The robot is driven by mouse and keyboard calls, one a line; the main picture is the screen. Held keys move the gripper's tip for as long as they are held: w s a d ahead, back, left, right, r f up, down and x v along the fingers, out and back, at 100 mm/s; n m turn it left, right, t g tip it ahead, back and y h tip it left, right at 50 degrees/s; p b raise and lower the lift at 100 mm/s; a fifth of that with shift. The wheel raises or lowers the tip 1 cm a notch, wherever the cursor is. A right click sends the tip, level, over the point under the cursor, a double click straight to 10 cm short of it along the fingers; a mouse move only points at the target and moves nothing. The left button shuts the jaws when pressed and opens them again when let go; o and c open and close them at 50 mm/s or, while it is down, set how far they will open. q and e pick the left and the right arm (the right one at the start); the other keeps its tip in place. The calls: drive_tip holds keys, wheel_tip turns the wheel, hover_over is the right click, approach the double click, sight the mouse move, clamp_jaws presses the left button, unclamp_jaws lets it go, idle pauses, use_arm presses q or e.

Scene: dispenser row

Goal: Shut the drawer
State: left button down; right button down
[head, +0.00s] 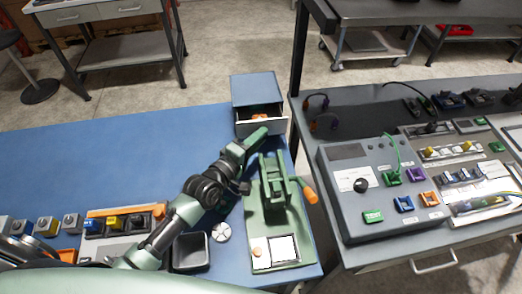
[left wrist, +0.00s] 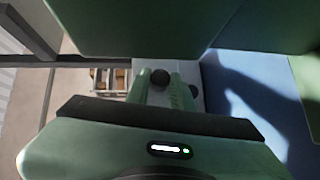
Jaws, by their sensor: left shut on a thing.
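The drawer (head: 262,127) has a white front and stands partly out of a small blue-grey cabinet (head: 257,88) at the back of the blue table. An orange thing (head: 260,117) shows inside the drawer. My left gripper (head: 257,135) is at the drawer's front, its green fingers pointing at it. In the left wrist view, the fingers (left wrist: 162,88) are on either side of a dark round knob (left wrist: 160,77), in front of the pale drawer front (left wrist: 191,75). The gripper is shut on this knob. My right gripper is not in view.
A green press with an orange handle (head: 273,208) stands close to the right of my left arm. A dark tray (head: 191,252) and a round white thing (head: 222,231) lie near the front. A grey table with a control box (head: 380,190) is on the right.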

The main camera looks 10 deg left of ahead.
sight(247, 130)
use_arm(q)
drive_tip(key=w, duration=0.1)
drive_tip(key=w+a+b, duration=0.1)
drive_tip(key=w, duration=0.1)
drive_tip(key=w+a+b, duration=0.1)
drive_tip(key=w, duration=0.1)
drive_tip(key=shift+w+a+f, duration=0.15)
drive_tip(key=shift+w+f, duration=0.05)
drive_tip(key=shift+f, duration=0.05)
drive_tip(key=shift+w+a+r, duration=0.1)
drive_tip(key=shift+w+r, duration=0.05)
drive_tip(key=shift+r, duration=0.15)
drive_tip(key=c, duration=1.2)
unclamp_jaws()
drive_tip(key=b+v, duration=0.1)
drive_tip(key=v, duration=0.6)
drive_tip(key=shift+s+a, duration=0.15)
drive_tip(key=shift+s, duration=0.25)
